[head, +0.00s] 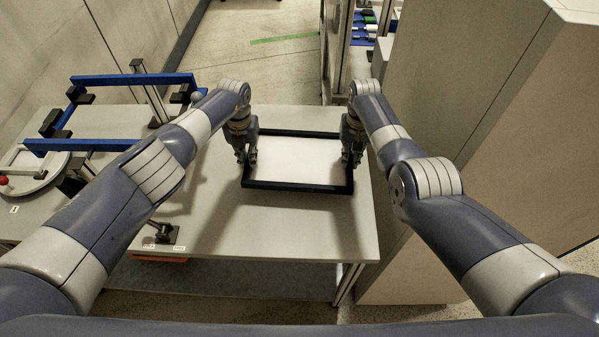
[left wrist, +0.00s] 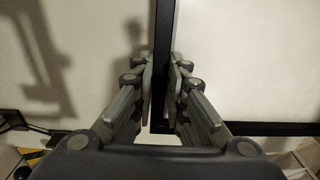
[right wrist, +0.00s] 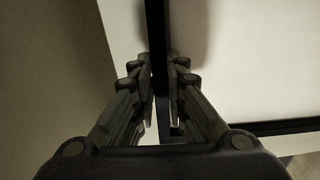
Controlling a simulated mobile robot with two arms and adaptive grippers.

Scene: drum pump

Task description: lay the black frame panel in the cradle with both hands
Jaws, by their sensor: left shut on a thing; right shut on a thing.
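The black frame panel (head: 298,186) is a rectangular black border around a pale middle, over the right part of the grey table. My left gripper (head: 246,158) is shut on its left side bar, and my right gripper (head: 350,160) is shut on its right side bar. In the left wrist view the black bar (left wrist: 162,40) runs between the fingers; in the right wrist view the bar (right wrist: 157,40) does too. Whether the panel touches the table I cannot tell. The cradle, seemingly the blue-railed stand with black corner blocks (head: 90,145), is at the left of the table.
A round plate (head: 38,172) with a red knob (head: 3,180) lies at the far left. A small black clamp (head: 165,233) is at the table's front edge. A large beige cabinet (head: 470,100) stands close on the right. The table's front middle (head: 270,235) is clear.

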